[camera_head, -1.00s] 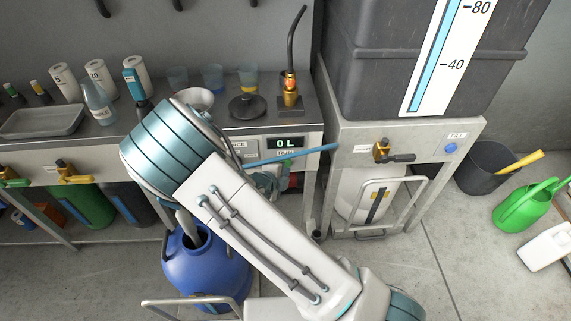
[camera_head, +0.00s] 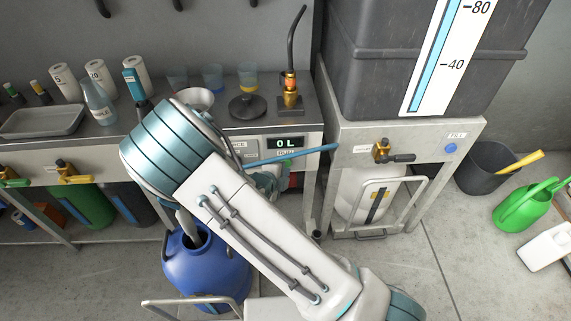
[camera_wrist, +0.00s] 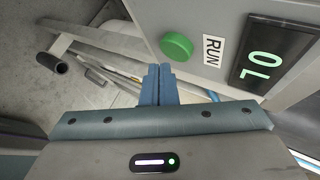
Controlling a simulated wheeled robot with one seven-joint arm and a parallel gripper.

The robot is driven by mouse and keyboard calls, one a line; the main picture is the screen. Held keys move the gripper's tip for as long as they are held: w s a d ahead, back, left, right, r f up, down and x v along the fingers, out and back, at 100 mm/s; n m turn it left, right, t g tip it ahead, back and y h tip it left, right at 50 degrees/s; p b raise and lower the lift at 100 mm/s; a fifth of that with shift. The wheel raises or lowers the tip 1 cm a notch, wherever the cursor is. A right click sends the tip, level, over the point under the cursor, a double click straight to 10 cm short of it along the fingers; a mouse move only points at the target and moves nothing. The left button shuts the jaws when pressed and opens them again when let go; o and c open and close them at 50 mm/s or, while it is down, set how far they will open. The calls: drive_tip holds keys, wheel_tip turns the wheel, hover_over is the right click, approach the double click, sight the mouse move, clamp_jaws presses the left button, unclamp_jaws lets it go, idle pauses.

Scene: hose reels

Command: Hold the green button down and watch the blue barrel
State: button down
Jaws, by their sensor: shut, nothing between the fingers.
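A steel bench (camera_head: 55,172) holds bottles, a tray and cups. A grey tank (camera_head: 370,60) with a level scale stands at right on a steel stand (camera_head: 345,150). A dark bucket (camera_head: 480,170) and green watering can (camera_head: 520,210) are on the floor.

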idle(0.7)
drive_tip(key=shift+w, duration=0.4)
drive_tip(key=shift+w, duration=0.55)
idle(1.8)
drive_tip(key=shift+s, duration=0.1)
idle(3.0)
drive_tip(key=shift+s+b, duration=0.35)
drive_tip(key=shift+s, duration=0.5)
drive_tip(key=shift+s+b, duration=0.5)
drive_tip(key=shift+s, duration=2.05)
